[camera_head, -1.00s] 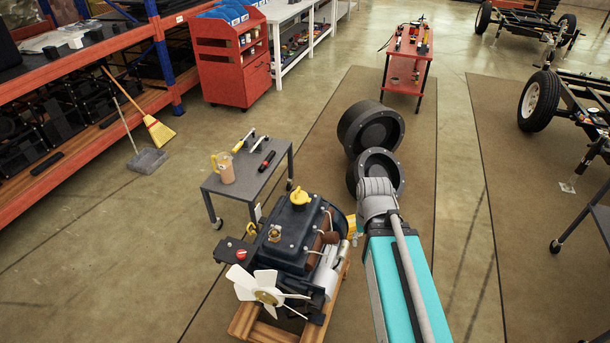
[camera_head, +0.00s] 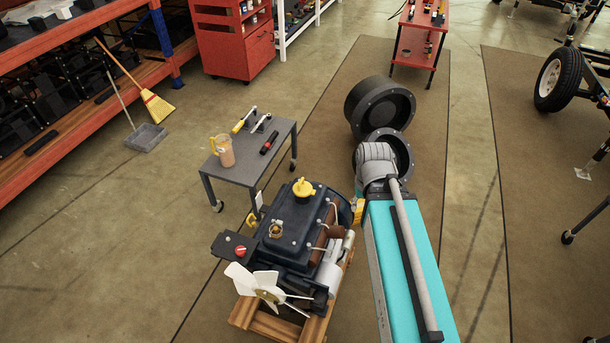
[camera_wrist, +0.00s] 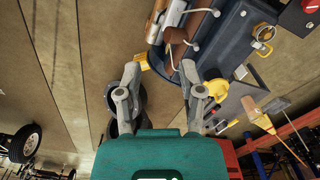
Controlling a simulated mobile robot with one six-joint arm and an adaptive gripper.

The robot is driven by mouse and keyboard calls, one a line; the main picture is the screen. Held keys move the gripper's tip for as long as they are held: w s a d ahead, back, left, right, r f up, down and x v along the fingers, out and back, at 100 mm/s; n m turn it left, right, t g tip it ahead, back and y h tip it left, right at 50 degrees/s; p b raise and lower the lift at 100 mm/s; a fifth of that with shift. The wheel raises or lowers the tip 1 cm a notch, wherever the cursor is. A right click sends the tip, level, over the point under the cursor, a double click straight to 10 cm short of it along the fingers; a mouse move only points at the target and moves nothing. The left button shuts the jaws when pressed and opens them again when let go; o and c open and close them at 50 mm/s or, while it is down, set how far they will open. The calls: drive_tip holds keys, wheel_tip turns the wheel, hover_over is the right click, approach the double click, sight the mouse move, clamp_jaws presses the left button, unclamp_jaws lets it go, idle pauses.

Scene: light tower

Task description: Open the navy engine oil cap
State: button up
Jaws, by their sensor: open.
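The navy engine (camera_head: 285,245) stands on a wooden pallet below centre in the head view. A yellow oil cap (camera_head: 303,187) sits upright on the far end of its top cover. The engine (camera_wrist: 228,42) and the yellow cap (camera_wrist: 217,91) also show upside down in the wrist view. My gripper (camera_wrist: 160,70) is open and empty. I cannot tell the distance. In the head view my arm reaches beside the engine's right side and its gripper is hidden.
A small grey table (camera_head: 251,160) behind the engine holds a jug (camera_head: 223,150) and tools. Dark round drums (camera_head: 380,108) stand beyond my arm. A white fan (camera_head: 260,287) sticks out at the engine's front. Floor left of the engine is clear.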

drive_tip(key=shift+w+a, duration=0.1)
drive_tip(key=shift+a, duration=0.05)
drive_tip(key=m+y+b, duration=0.1)
drive_tip(key=m+y, duration=0.1)
drive_tip(key=m, duration=0.2)
hover_over(302, 180)
drive_tip(key=s+d, duration=0.1)
drive_tip(key=d, duration=0.2)
drive_tip(key=f, duration=0.1)
drive_tip(key=shift+s+a+t, duration=0.15)
drive_tip(key=shift+a+t, duration=0.1)
drive_tip(key=shift+t, duration=0.15)
drive_tip(key=shift+f+b, duration=0.2)
drive_tip(key=shift+b, duration=0.2)
drive_tip(key=f+b, duration=0.4)
drive_tip(key=a+f+b, duration=0.1)
drive_tip(key=f+b, duration=0.3)
drive_tip(key=w+a+f+b, duration=0.1)
drive_tip(key=f+b, duration=0.4)
drive_tip(key=shift+a+f, duration=0.1)
drive_tip(key=shift+a, duration=0.1)
